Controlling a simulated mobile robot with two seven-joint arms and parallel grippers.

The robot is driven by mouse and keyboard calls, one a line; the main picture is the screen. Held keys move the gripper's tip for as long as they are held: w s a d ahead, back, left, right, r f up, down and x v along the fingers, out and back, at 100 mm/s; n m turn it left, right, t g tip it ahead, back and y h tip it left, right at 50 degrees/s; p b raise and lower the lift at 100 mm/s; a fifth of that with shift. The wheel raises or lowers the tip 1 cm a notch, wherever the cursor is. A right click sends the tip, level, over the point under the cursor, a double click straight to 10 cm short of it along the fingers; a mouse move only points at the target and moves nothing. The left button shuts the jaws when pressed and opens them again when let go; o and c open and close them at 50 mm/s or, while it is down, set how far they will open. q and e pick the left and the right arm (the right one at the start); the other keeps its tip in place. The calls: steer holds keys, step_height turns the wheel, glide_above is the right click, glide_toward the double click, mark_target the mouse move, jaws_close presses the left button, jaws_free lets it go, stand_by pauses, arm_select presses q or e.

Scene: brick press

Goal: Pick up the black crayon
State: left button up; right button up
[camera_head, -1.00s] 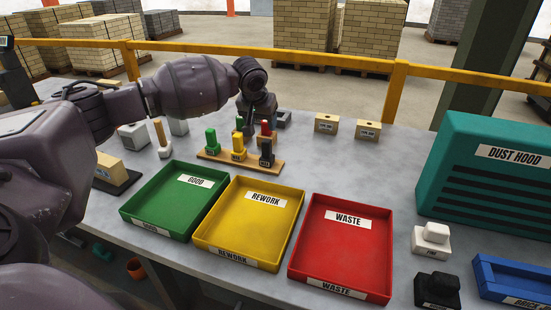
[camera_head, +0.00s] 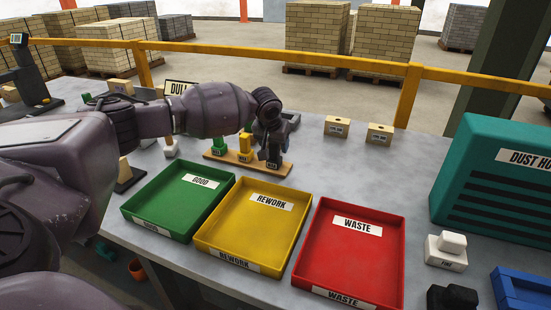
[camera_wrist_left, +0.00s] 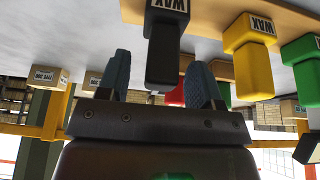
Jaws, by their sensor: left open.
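The black crayon (camera_wrist_left: 164,45) stands on a wooden board (camera_head: 221,156) in the head view, at the board's right end, mostly covered by my left gripper (camera_head: 271,150). In the left wrist view the picture is upside down. There the black crayon's free end lies in line with the gap between the two blue fingertips of my left gripper (camera_wrist_left: 162,82). The fingers are open, one to each side. I cannot tell whether they touch the crayon. My right gripper is not in view.
The yellow crayon (camera_wrist_left: 248,48) and green crayon (camera_wrist_left: 305,60) stand beside the black one. A red crayon (camera_wrist_left: 175,97) shows behind the fingers. The green (camera_head: 180,197), yellow (camera_head: 250,222) and red (camera_head: 349,253) trays lie in front.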

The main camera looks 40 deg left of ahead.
arm_select(q)
steer(key=shift+x, duration=0.95)
steer(key=shift+s+r, duration=0.1)
steer(key=shift+r, duration=0.05)
steer(key=c, duration=1)
